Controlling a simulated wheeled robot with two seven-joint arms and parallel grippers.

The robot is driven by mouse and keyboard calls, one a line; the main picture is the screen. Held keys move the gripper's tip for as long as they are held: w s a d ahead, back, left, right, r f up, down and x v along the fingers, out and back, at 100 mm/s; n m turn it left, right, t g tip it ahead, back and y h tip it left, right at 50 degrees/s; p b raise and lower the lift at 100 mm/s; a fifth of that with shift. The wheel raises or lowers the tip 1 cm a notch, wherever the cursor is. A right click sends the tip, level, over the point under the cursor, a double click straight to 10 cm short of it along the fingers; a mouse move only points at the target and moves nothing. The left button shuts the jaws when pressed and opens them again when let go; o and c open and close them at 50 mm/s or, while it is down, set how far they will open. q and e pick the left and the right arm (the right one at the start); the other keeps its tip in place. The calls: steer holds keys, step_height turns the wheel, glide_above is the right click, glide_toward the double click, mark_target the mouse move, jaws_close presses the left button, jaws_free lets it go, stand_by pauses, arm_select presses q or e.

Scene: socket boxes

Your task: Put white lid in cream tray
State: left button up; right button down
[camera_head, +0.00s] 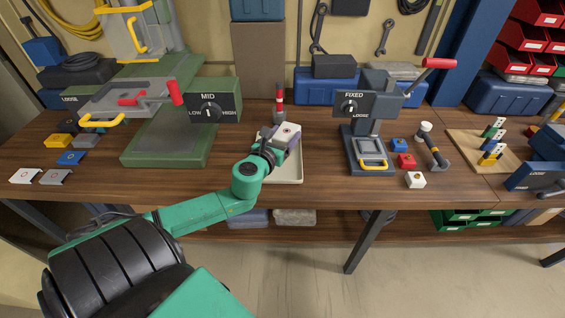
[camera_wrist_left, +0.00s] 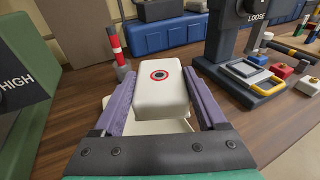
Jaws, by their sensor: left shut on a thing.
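The white lid (camera_wrist_left: 160,90), a rounded blocky piece with a red-and-black ring mark on top, is between the purple fingers of my left gripper (camera_wrist_left: 160,100). The gripper is shut on its two sides. In the head view the lid (camera_head: 287,131) is over the cream tray (camera_head: 290,181), towards its back part. The cream tray shows below the lid in the left wrist view (camera_wrist_left: 150,127). The lid's underside is hidden, so I cannot tell whether it touches the tray. My right gripper is not in view.
A red-and-white striped post (camera_head: 279,98) stands just behind the tray. The green MID machine (camera_head: 165,145) is to the left and the grey FIXED press (camera_head: 365,145) to the right. Another flat white piece (camera_head: 25,176) lies at the bench's far left. Bare wood lies either side of the tray.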

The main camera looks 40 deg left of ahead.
mark_target(284, 172)
arm_select(q)
step_height(284, 172, down, 14)
steer(key=b, duration=0.5)
steer(key=shift+r, duration=0.35)
steer(key=shift+f+b, duration=0.2)
steer(key=shift+b, duration=0.1)
steer(key=o, duration=1.1)
